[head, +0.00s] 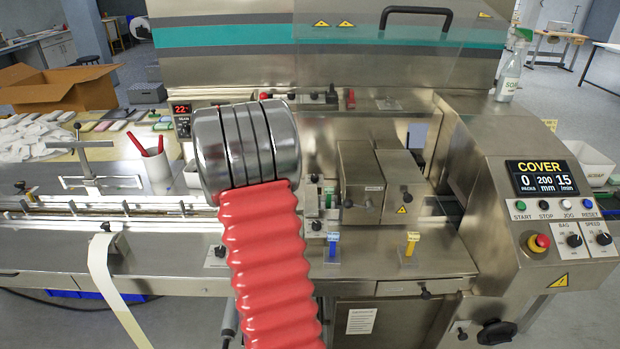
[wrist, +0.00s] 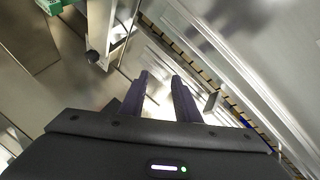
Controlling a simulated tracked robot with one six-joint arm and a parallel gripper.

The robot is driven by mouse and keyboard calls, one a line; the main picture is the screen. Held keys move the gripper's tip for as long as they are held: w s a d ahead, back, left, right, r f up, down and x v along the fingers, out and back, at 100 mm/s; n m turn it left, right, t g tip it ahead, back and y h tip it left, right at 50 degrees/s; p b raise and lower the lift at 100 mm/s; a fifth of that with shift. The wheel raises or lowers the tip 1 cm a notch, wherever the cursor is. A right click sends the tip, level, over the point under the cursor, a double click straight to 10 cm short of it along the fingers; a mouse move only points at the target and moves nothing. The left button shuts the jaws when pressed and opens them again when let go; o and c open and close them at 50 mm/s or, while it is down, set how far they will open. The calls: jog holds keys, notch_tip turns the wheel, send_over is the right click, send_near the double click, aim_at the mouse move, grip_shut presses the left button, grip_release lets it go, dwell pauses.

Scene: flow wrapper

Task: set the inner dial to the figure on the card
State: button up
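Two black dials sit on the control panel (head: 530,205) at the right: the BAG dial (head: 574,240) and the SPEED dial (head: 603,239). I cannot tell which dial is the inner one, and their settings are too small to read. A white printed card (head: 361,321) is on the lower front of the machine; its text is unreadable. My gripper (wrist: 161,78) shows two dark fingers, apart and with nothing between them, over metal machine parts in the wrist view. In the head view my red-sleeved arm hides it.
The panel display (head: 541,178) reads COVER, 0 packs, 200 mm, 15 /min. A red emergency button (head: 538,242) is left of the dials. A spray bottle (head: 509,77) stands behind the panel. Blue and yellow handled pieces (head: 411,243) stand on the front ledge. A cardboard box (head: 60,88) is far left.

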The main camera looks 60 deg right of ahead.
jog(key=n, duration=0.1)
jog(key=f+n, duration=0.1)
jog(key=n+g, duration=0.1)
jog(key=n, duration=0.1)
jog(key=shift+w+a+f, duration=0.25)
jog(key=shift+w+a, duration=0.05)
jog(key=shift+w, duration=0.05)
jog(key=shift+f+n+g+h, duration=0.1)
jog(key=shift+n+g+h, duration=0.25)
jog(key=shift+n, duration=0.65)
jog(key=n, duration=0.3)
jog(key=shift+d+g+h, duration=0.25)
jog(key=shift+g+h, duration=0.1)
jog(key=shift+s+d+r+n+g+h, duration=0.1)
jog(key=shift+r+n+g+h, duration=0.1)
jog(key=shift+n, duration=0.35)
jog(key=shift+d+r+n+g+h, duration=0.1)
jog(key=shift+r+n, duration=0.05)
jog(key=shift+n, duration=0.4)
jog(key=shift+s+d+r+n+h, duration=0.1)
jog(key=shift+d+r+n+h, duration=0.15)
jog(key=shift+n, duration=0.45)
notch_tip(320, 180, up, 6)
jog(key=s+d+n+g+h, duration=0.2)
jog(key=n, duration=0.6)
jog(key=shift+s+d+f+g, duration=0.15)
jog(key=shift+s+f+g, duration=0.05)
jog(key=shift+s+g, duration=0.15)
jog(key=shift+h, duration=0.25)
